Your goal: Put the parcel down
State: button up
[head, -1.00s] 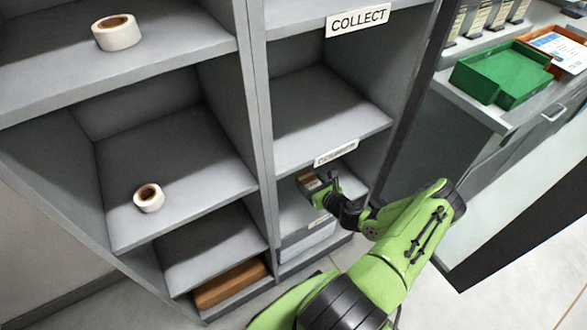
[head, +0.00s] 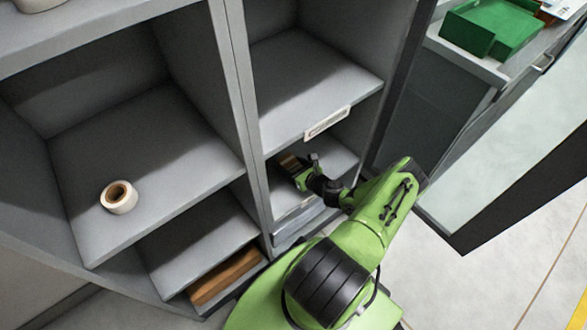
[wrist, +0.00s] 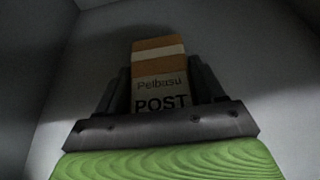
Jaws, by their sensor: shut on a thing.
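The parcel (wrist: 158,62) is a small box, orange with a pale stripe above and pale with the words "Pelbasu" and "POST" below. In the wrist view it stands between the two dark fingers of my gripper (wrist: 160,92), which is shut on it. In the head view the parcel (head: 288,162) shows small and dark at the end of my gripper (head: 302,170). Both are inside the lower right compartment (head: 335,152) of the grey shelf, under a small label plate (head: 327,122). I cannot tell whether the parcel touches the compartment floor.
Grey side walls (wrist: 45,75) stand close in the wrist view. A tape roll (head: 118,197) lies in the left compartment, and a brown block (head: 226,276) lies in the one below. A green tray (head: 490,28) sits on the counter at the right.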

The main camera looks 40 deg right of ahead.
jog(key=o, duration=1.2)
jog(key=shift+r, duration=0.15)
jog(key=p+v, duration=0.3)
jog(key=v, duration=0.8)
jog(key=shift+r+p, duration=0.1)
jog(key=shift+p, duration=0.25)
jog(key=shift+s+a, duration=0.1)
jog(key=shift+s, duration=0.4)
